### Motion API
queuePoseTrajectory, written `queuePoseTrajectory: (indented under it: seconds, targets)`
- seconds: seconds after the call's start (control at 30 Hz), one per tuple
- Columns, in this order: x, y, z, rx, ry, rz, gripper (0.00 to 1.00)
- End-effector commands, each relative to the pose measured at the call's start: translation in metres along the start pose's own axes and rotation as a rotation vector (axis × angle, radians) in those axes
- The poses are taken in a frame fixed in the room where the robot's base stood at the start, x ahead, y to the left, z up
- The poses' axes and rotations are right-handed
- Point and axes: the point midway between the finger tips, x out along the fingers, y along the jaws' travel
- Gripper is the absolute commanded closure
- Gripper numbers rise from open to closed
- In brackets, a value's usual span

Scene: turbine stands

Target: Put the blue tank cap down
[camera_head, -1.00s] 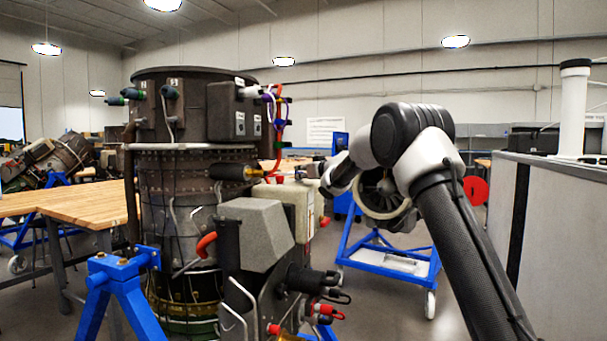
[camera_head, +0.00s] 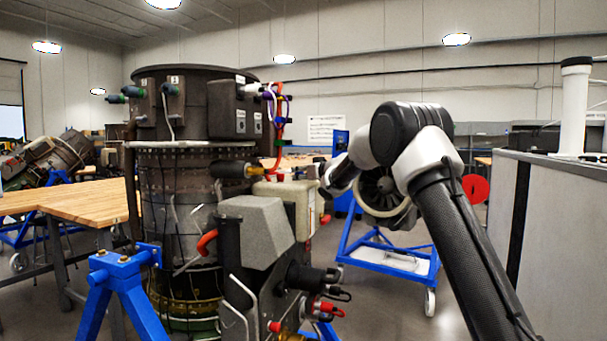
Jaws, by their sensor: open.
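A turbine engine (camera_head: 180,165) stands upright at left centre. A cream tank (camera_head: 303,200) is on its right side, behind a grey box (camera_head: 255,232). My gripper (camera_head: 308,170) is just above and beside the top of the tank, at the end of my arm reaching in from the right. It is small and dark in this view, and it is open. I cannot make out the blue tank cap; the tank top is partly hidden and too small to read.
A blue engine stand (camera_head: 122,290) is at the lower left. Red-ended fittings (camera_head: 328,310) stick out below the tank. A wooden table (camera_head: 75,203) is at left, a blue wheeled stand (camera_head: 390,258) behind my arm, and a grey cabinet (camera_head: 560,240) at right.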

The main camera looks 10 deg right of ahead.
Motion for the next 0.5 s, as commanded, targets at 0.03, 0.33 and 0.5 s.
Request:
queuePoseTrajectory:
  seconds: [0.03, 0.33, 0.5]
  targets:
    - [0.001, 0.002, 0.009, 0.002, -0.015, 0.004, 0.52]
    - [-0.026, 0.002, -0.008, 0.001, -0.009, 0.004, 0.52]
    - [-0.068, 0.002, -0.010, 0.000, -0.005, 0.004, 0.52]
